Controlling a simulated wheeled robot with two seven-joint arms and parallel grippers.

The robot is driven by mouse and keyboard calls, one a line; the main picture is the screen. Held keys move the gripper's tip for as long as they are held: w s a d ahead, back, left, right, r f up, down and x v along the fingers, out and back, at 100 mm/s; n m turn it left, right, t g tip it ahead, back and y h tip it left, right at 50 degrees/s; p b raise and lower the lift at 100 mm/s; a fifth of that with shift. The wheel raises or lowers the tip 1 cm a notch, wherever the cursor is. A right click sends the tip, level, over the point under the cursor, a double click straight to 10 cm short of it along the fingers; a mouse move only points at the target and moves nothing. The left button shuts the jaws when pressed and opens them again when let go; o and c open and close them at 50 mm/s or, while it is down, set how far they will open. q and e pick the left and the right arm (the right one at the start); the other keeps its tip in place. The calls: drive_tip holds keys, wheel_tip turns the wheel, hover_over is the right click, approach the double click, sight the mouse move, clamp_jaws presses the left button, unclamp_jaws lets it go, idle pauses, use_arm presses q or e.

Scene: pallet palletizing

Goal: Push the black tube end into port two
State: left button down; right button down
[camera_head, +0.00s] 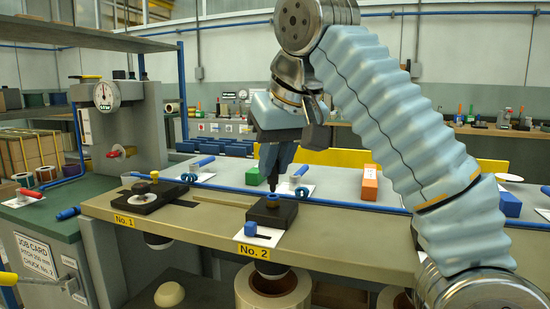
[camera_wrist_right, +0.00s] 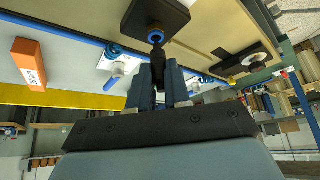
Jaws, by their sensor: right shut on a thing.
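My right gripper (camera_head: 273,180) points down over the bench and is shut on the black tube end (camera_wrist_right: 158,62), which sits between its two dark fingers in the wrist view. Port two is the black block with a blue ring (camera_head: 272,203) behind the yellow "No. 2" label (camera_head: 253,251). The ring also shows in the wrist view (camera_wrist_right: 155,36). The tube's lower tip is right at the ring, roughly upright. I cannot tell whether it is just above the opening or slightly inside it. My left gripper is not in view.
Port one, a black block (camera_head: 145,198) with a yellow knob, is on the left of the bench by the "No. 1" label (camera_head: 124,220). An orange box (camera_head: 370,182), a green box (camera_head: 338,176) and blue-handled tools lie behind. A blue rail (camera_head: 340,201) runs behind the ports.

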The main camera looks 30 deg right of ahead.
drive_tip(key=shift+f+b, duration=0.8)
drive_tip(key=shift+f, duration=0.3)
idle(0.5)
drive_tip(key=c, duration=1)
unclamp_jaws()
drive_tip(key=p+v, duration=0.4)
drive_tip(key=v, duration=0.3)
drive_tip(key=shift+s+r, duration=0.15)
drive_tip(key=shift+r, duration=0.05)
